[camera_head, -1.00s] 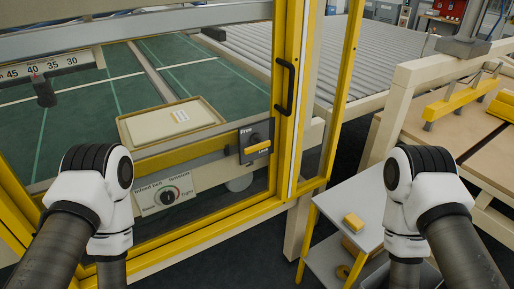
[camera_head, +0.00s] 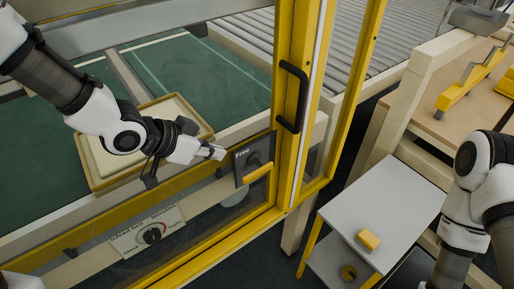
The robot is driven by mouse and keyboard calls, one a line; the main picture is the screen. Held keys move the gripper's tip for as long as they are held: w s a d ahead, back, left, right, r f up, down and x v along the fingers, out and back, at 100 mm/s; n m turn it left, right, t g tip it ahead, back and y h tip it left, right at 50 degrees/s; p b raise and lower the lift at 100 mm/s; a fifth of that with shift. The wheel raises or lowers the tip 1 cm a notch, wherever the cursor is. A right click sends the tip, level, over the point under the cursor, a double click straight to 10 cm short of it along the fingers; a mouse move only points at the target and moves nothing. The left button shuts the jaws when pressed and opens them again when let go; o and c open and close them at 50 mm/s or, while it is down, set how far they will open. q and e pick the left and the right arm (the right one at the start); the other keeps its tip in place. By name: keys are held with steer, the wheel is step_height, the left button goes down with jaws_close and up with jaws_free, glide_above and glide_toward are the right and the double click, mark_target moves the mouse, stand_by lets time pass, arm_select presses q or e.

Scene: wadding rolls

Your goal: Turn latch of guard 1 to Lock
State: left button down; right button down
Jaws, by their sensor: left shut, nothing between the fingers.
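The guard latch (camera_head: 253,160) is a dark plate on the yellow frame in the head view. It has "Free" at its top, a dark knob in its middle and a yellow bar low down. I cannot read a "Lock" label. My left gripper (camera_head: 219,153) is shut and empty, with its tips just left of the plate's upper part. I cannot tell whether they touch it. My right arm is at the right edge, and its gripper is out of view.
The yellow guard frame (camera_head: 286,110) carries a black handle (camera_head: 293,97) right of the latch. A beige tray (camera_head: 100,180) lies behind that arm. A grey side table (camera_head: 395,205) bears a yellow block (camera_head: 368,239).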

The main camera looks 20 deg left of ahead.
arm_select(q)
steer(key=p, duration=0.2)
glide_above(254, 173)
steer(key=s+a, duration=0.2)
steer(key=f, duration=0.6)
steer(key=shift+d+f, duration=0.25)
step_height(254, 173, down, 3)
steer(key=shift+a+r, duration=0.1)
steer(key=shift+a, duration=0.05)
steer(key=shift+a+f, duration=0.15)
steer(key=shift+f, duration=0.4)
arm_select(e)
steer(key=shift+s+d+r, duration=0.1)
steer(key=shift+s+r, duration=0.1)
steer(key=shift+r, duration=0.25)
steer(key=shift+s+d+r, duration=0.1)
steer(key=shift+s+r, duration=0.05)
steer(key=shift+r, duration=0.3)
